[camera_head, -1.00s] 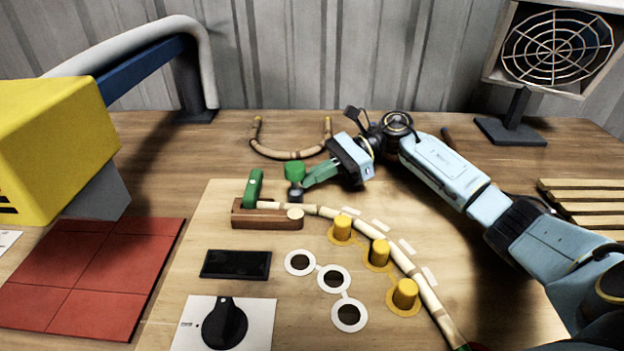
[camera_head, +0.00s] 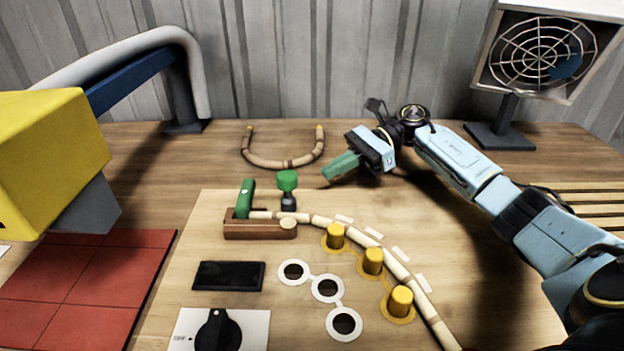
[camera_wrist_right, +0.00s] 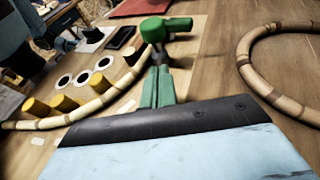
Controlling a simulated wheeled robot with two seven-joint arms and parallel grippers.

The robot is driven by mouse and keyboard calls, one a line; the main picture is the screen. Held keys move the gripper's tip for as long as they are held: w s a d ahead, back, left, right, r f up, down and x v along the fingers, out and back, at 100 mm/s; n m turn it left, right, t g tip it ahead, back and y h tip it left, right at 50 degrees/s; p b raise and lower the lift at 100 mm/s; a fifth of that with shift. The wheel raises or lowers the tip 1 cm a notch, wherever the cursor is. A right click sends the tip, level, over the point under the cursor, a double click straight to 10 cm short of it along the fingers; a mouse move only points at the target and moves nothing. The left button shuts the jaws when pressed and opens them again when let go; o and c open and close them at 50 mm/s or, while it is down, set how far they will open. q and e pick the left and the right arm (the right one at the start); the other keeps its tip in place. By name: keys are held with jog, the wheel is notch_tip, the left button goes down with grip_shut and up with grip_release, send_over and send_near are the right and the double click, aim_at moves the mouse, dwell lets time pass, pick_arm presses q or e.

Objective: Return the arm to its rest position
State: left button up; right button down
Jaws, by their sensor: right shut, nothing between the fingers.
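My right gripper (camera_head: 341,167) is shut and empty, held above the back of the board, right of a green-capped knob (camera_head: 288,181) and apart from it. In the right wrist view its green fingers (camera_wrist_right: 158,88) lie together, pointing toward the green knob (camera_wrist_right: 155,30). My right arm (camera_head: 455,160) reaches in from the right edge. A jointed rattan rod (camera_head: 366,243) curves along yellow pegs (camera_head: 373,261), its left end in a wooden clamp block (camera_head: 250,229) with a green lever (camera_head: 245,198). My left gripper is not in view.
A U-shaped rattan piece (camera_head: 284,164) lies behind the board (camera_head: 215,213). A fan heater (camera_head: 545,55) stands at the back right, a slatted wooden rack (camera_head: 580,205) at the right. A yellow box on a blue arm (camera_head: 50,145) overhangs red tiles (camera_head: 85,280) at the left.

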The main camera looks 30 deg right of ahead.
jog(key=v, duration=0.6)
jog(key=shift+d+r, duration=0.1)
jog(key=shift+d, duration=0.15)
